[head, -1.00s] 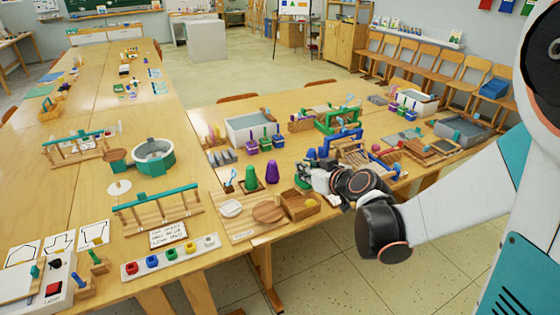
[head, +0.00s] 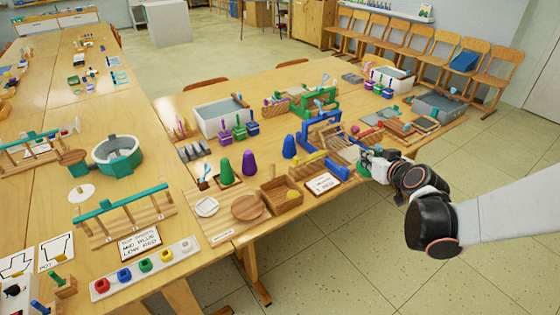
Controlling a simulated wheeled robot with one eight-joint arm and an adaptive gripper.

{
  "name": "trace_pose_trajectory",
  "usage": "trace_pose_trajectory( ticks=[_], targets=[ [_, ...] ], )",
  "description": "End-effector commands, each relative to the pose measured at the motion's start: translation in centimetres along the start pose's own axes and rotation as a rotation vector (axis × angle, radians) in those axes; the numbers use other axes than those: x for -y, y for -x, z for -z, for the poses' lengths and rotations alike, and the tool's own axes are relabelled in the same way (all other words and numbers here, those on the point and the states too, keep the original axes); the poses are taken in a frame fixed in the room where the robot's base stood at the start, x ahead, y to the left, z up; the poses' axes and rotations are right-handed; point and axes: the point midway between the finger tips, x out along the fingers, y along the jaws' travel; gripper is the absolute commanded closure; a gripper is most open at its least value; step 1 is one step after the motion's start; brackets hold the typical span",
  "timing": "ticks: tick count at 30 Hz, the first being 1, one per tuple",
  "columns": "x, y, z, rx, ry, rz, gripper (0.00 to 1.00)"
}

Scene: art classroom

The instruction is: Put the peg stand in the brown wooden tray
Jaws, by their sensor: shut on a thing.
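My gripper (head: 368,162) is at the near right edge of the right-hand table, beside a wooden rack with blue parts. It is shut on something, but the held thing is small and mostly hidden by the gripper. A green bit shows at the fingers; I cannot tell whether it belongs to a peg stand. A brown wooden tray (head: 401,129) appears to lie flat beyond the gripper, to its upper right. An open brown wooden box (head: 266,197), with a yellow thing inside, stands left of the gripper near the front edge.
A blue frame (head: 322,130) and wooden rack stand close left of my gripper. A printed card (head: 323,184) lies near the edge. Purple (head: 249,163) and blue (head: 289,146) cones stand farther left. A grey bin (head: 440,106) is at the right. Floor is clear in front.

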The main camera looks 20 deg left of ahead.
Motion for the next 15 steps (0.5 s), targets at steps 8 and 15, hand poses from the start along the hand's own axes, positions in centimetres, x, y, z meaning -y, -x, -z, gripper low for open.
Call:
trace_pose_trajectory(
  ticks=[8, 15],
  targets=[
    [12.3, -9.8, -0.4, -0.003, 0.053, 0.111, 1.00],
    [22.0, -14.7, -1.3, -0.018, 0.085, 0.184, 1.00]
  ],
)
